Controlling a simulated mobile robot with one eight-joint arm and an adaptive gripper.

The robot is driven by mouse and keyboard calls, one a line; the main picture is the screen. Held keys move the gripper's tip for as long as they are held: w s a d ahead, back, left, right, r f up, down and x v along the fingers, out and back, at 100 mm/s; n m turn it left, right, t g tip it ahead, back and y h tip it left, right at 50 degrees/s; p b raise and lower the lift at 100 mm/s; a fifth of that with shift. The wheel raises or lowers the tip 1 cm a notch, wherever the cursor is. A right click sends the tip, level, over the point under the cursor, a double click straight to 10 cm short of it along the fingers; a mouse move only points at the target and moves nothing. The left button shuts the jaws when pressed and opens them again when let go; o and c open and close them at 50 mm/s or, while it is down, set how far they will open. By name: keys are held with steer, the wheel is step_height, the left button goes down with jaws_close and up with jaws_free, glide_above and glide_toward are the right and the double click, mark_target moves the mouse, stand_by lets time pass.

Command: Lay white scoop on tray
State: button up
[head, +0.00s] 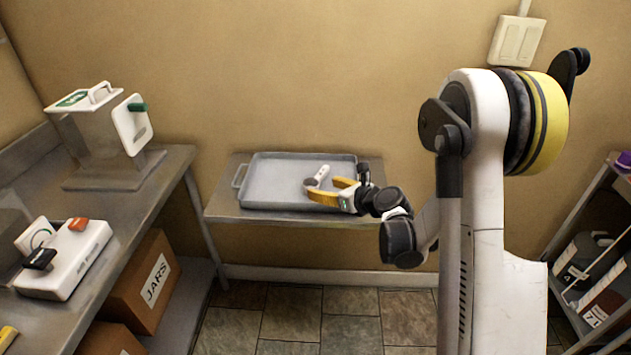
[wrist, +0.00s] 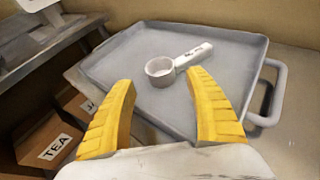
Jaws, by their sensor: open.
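The white scoop (head: 319,176) lies in the grey metal tray (head: 262,167), towards the tray's right side in the head view. In the wrist view the scoop (wrist: 193,56) shows its round cup at the left and its handle reaching up to the right. It appears to rest on the floor of the tray (wrist: 115,75). My gripper (wrist: 160,110) has its yellow fingers spread with nothing between them, and the scoop lies beyond the fingertips. In the head view my gripper (head: 329,190) is over the tray's right part, next to the scoop.
The tray stands on a metal table (head: 225,207) against the wall. A shelf with containers (head: 583,255) is at the right.

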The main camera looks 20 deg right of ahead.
steer(key=p+v, duration=0.1)
steer(key=v, duration=0.4)
steer(key=shift+s+r, duration=0.15)
steer(key=s+a+r+n+g+h, duration=0.25)
steer(key=s+a+r+n, duration=0.35)
steer(key=s+r+n, duration=0.65)
steer(key=s+d+f+n+g+h, duration=0.1)
steer(key=s+n+g+h, duration=0.2)
steer(key=s+n, duration=1.3)
steer(key=n, duration=0.3)
steer(key=shift+s+d+f, duration=0.1)
steer(key=shift+s, duration=0.05)
